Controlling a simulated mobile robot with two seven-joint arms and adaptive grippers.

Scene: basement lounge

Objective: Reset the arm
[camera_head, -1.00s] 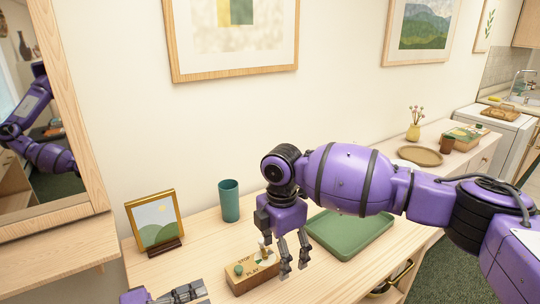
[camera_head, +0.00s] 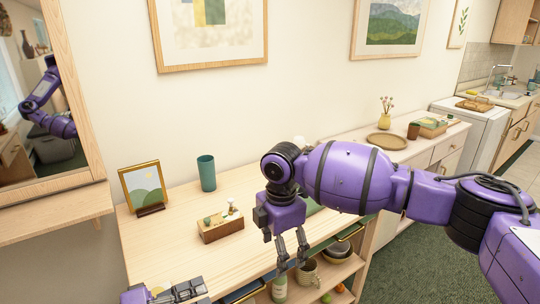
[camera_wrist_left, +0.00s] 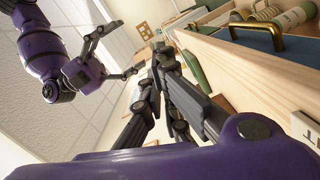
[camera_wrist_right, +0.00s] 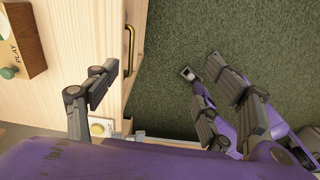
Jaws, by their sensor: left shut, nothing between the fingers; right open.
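My left gripper (camera_head: 196,289) is at the bottom left of the head view, in front of the wooden desk (camera_head: 165,235). Its fingers are together and empty in the left wrist view (camera_wrist_left: 163,65). My right arm crosses the head view from the right, bent down at the wrist. Its gripper (camera_head: 292,256) hangs near the desk's front edge with fingers apart and nothing between them. In the right wrist view, the open fingers (camera_wrist_right: 160,75) span the desk edge and green carpet.
A wooden button box (camera_head: 220,229) lies on the desk, clear of both grippers. A teal cup (camera_head: 206,173) and framed picture (camera_head: 143,187) stand behind it. A green tray (camera_head: 312,208) is mostly hidden by my right arm.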

